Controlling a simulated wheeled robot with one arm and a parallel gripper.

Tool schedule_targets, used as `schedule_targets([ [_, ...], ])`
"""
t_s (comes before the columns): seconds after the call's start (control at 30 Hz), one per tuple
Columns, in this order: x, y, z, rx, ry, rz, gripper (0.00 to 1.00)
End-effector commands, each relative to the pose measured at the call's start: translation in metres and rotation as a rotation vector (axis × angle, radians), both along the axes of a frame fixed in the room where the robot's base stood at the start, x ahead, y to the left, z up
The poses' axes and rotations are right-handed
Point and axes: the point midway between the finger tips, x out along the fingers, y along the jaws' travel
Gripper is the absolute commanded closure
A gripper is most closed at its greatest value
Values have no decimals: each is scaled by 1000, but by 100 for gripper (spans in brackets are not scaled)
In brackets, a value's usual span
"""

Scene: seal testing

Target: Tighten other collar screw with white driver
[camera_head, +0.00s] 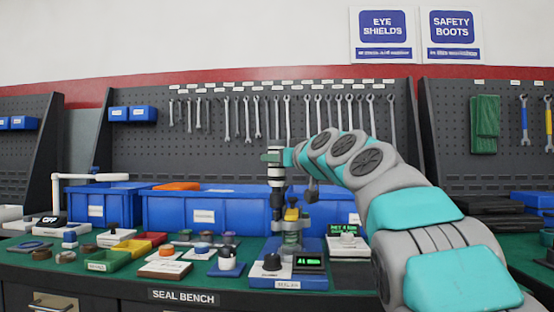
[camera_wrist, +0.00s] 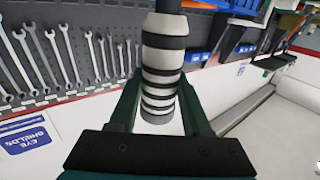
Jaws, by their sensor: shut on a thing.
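My gripper (camera_head: 273,157) is shut on the white driver (camera_head: 276,173), whose handle has white and black bands. The wrist view shows the driver (camera_wrist: 163,62) between both fingers of my gripper (camera_wrist: 161,100). The collar screws are too small to make out.
A green display box (camera_head: 309,262) sits at the rig's base. Another display unit (camera_head: 347,242) stands to the right. Blue bins (camera_head: 190,218) line the back. Small trays (camera_head: 131,248) and seal parts crowd the left bench. Wrenches (camera_head: 248,118) hang on the pegboard.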

Motion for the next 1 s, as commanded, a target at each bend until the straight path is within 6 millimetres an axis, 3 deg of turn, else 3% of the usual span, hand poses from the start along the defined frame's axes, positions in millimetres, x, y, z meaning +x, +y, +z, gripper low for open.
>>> schedule_targets([
  [1.0, 0, 0, -10, 2, -3, 0, 100],
])
